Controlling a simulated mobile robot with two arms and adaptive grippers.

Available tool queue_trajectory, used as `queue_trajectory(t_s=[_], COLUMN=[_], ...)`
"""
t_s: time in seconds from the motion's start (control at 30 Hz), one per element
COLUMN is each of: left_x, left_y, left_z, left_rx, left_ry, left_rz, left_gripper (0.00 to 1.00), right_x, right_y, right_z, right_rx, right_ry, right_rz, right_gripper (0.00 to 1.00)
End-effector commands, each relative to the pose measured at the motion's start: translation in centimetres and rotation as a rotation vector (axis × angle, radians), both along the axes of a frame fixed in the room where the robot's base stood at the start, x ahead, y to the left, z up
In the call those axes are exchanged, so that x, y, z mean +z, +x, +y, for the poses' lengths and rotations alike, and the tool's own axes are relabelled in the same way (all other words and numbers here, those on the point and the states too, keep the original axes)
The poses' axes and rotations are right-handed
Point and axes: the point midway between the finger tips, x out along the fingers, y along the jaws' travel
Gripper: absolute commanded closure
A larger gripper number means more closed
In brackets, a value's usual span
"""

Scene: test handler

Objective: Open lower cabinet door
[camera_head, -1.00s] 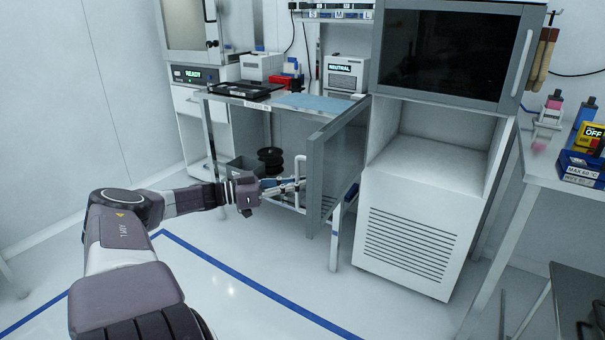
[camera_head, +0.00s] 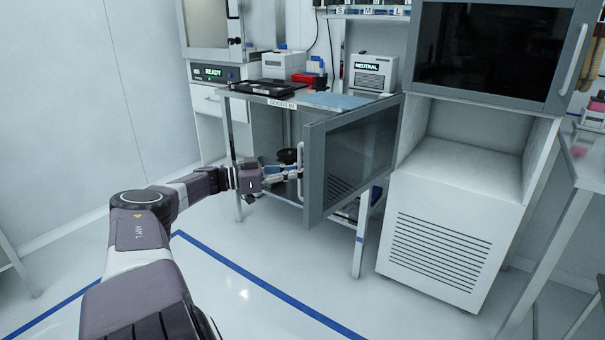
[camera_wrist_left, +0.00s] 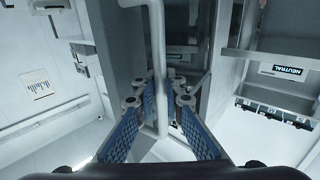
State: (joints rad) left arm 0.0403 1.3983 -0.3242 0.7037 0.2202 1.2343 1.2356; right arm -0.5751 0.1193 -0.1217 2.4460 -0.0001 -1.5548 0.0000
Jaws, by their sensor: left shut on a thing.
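The lower cabinet door (camera_head: 355,155) is a grey-framed dark panel under the goods-in table. It stands swung out, its hinge side at the right and its free edge toward me. A pale vertical bar handle (camera_head: 301,160) runs along its left edge. My left gripper (camera_head: 294,173) is at this handle, shut on it. In the left wrist view the blue-padded fingers of my left gripper (camera_wrist_left: 158,108) close around the handle (camera_wrist_left: 156,50). The cabinet interior is partly hidden by the door and my arm. My right gripper is not in view.
The goods-in table (camera_head: 290,106) carries a black tray (camera_head: 265,88). A white louvred unit (camera_head: 445,230) stands right of the door, below a dark-windowed upper door (camera_head: 490,50). The floor in front is clear, with blue tape lines (camera_head: 265,285).

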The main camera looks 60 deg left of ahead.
Motion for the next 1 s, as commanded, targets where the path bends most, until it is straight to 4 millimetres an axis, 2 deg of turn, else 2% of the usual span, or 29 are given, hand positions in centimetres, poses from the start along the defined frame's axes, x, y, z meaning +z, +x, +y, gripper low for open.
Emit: queue_trajectory(t_s=[0.3, 0.33, 0.5, 0.8, 1.0], left_x=[-0.5, -0.5, -0.3, -0.2, -0.3], left_y=[-0.1, -0.1, -0.1, -0.1, -1.1], left_z=[0.0, 0.0, 0.0, 0.0, 0.5], left_rx=[-0.002, -0.002, -0.001, 0.000, 0.001], left_ry=[0.001, 0.001, 0.001, 0.001, 0.003], left_rz=[0.010, 0.010, 0.007, 0.004, 0.007], left_gripper=[1.00, 0.90, 0.74, 0.74, 0.74], right_x=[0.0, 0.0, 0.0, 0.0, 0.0], right_y=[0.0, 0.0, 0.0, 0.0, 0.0], right_z=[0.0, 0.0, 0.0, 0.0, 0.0], right_rx=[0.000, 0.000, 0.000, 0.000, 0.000], right_ry=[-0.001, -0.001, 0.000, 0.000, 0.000], right_rz=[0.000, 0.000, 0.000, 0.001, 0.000], right_gripper=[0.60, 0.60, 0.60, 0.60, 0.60])
